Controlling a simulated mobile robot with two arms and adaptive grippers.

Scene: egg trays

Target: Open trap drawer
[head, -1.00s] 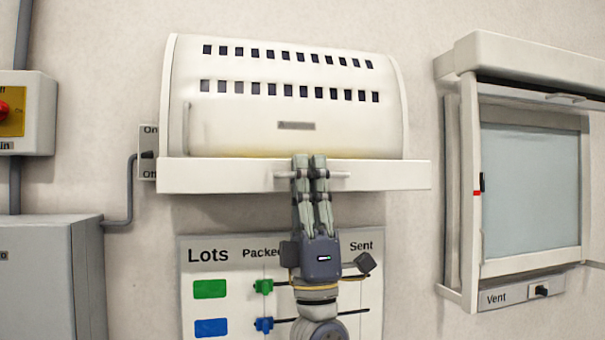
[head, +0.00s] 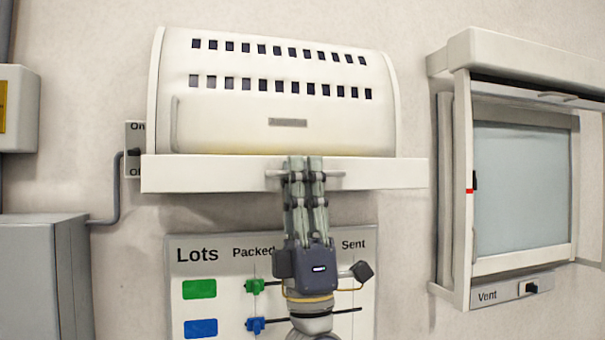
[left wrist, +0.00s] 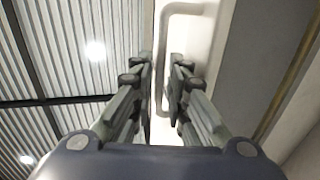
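A white wall unit with a slotted, curved cover (head: 230,125) has a flat white drawer front (head: 210,175) along its bottom. A thin bar handle (head: 335,174) is on this front, and the drawer looks closed. My left gripper (head: 305,162) reaches up to the middle of the handle and covers part of it. In the left wrist view, the handle (left wrist: 163,70) runs between my two fingertips (left wrist: 161,62). The fingers are partly closed, with narrow gaps visible beside the bar. My right gripper is not in view.
A "Lots" board (head: 215,275) with green and blue markers hangs below, partly behind my left arm. An On/Off switch (head: 134,150) is left of the unit. A grey box (head: 35,280) stands lower left. A vent cabinet (head: 460,170) is on the right.

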